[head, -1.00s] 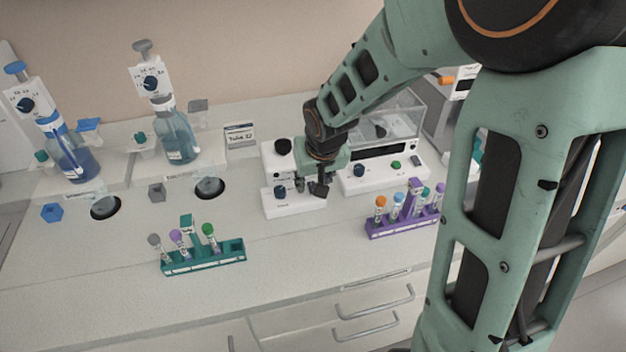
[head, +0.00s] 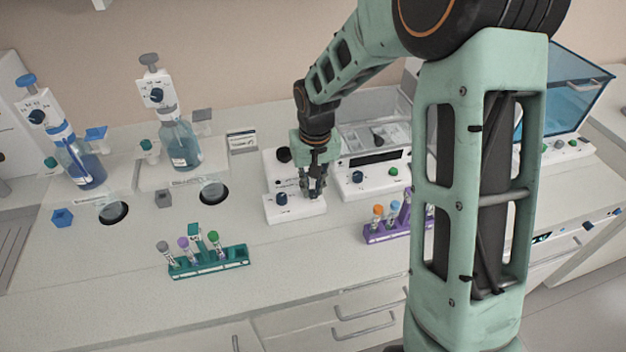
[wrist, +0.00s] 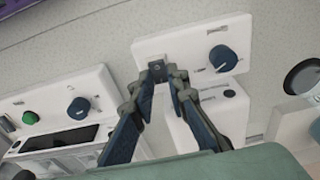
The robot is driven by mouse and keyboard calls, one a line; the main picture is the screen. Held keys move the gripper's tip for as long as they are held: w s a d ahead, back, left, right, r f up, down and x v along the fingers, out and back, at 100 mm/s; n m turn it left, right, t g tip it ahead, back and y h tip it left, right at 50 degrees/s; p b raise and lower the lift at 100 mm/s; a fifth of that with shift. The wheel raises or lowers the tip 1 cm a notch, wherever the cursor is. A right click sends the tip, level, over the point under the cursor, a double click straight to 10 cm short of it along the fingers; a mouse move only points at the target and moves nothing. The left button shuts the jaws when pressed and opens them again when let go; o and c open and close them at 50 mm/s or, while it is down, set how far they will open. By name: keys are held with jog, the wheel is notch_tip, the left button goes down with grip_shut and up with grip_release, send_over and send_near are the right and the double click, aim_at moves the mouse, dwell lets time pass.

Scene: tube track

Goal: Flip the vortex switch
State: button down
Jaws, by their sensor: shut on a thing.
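The vortex mixer is a low white unit (head: 290,214) on the bench, with a blue knob (head: 281,199) on its front panel and a black cup (head: 284,155) at its back. In the wrist view its panel (wrist: 195,42) carries the blue knob (wrist: 222,57) and a small dark switch (wrist: 157,68). My gripper (head: 316,194) points down over the panel, right of the knob. In the wrist view my gripper's fingertips (wrist: 160,82) come together at the switch and are shut on it. The fingers partly cover the switch, so its position cannot be told.
A white device with blue and green knobs (head: 372,182) stands close on the right. A purple tube rack (head: 385,234) is in front of it, partly behind my arm. A teal tube rack (head: 210,263) and two bottle dispensers (head: 180,145) are on the left. The front middle bench is clear.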

aim_at(314, 195)
jog(key=shift+w+g, duration=0.1)
jog(key=shift+g, duration=0.2)
jog(key=c, duration=1.9)
grip_release()
jog(key=r, duration=1.2)
jog(key=shift+s, duration=0.4)
jog(key=shift+d, duration=0.1)
